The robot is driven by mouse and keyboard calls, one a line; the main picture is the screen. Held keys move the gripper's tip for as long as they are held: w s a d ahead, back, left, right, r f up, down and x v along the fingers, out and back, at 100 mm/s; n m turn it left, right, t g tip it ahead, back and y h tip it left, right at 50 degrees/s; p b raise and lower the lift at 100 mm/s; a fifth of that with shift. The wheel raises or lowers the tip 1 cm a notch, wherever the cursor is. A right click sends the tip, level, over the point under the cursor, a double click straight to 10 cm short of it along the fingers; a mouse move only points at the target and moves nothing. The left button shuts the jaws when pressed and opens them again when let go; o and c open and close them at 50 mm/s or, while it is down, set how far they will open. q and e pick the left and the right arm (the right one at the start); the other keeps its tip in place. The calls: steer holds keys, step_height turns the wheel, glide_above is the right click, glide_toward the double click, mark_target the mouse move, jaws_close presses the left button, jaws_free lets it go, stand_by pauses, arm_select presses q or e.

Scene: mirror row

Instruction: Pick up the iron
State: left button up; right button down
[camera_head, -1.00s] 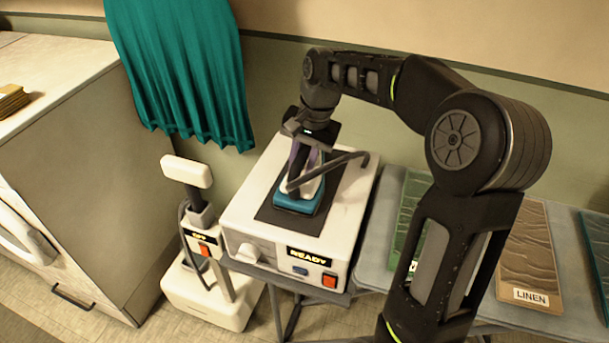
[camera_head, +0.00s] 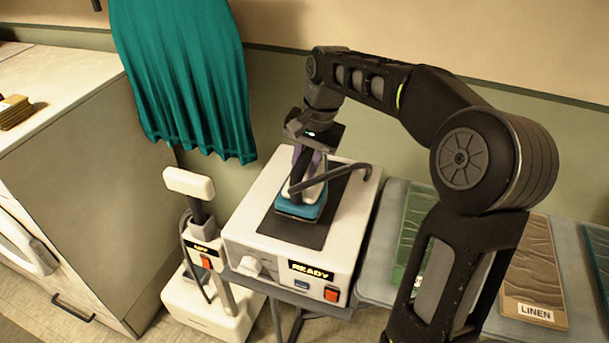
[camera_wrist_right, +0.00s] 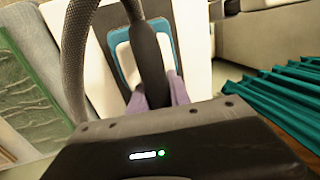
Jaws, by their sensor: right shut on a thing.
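The iron (camera_head: 300,209) has a teal base, a white body and a dark handle with a dark cord curving off to the right. It is over the dark pad (camera_head: 290,232) on top of the white station, which reads READY. My right gripper (camera_head: 308,166) comes down from above and is shut on the iron's handle. In the right wrist view the teal and white iron (camera_wrist_right: 125,62) lies beyond the fingers, with the handle between them. Any gap under the iron is hard to judge. My left gripper is out of view.
A white steamer-like stand (camera_head: 205,318) with a red switch is left of the station (camera_head: 262,225). A teal pleated cloth (camera_head: 190,85) hangs behind it. A pale cabinet (camera_head: 95,170) is at far left. Fabric boards, one labelled LINEN (camera_head: 530,275), lie on the right.

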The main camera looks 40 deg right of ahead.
mark_target(304, 152)
step_height(304, 152, up, 8)
steer(key=shift+f, duration=0.2)
steer(key=shift+w, duration=0.1)
stand_by(0.6)
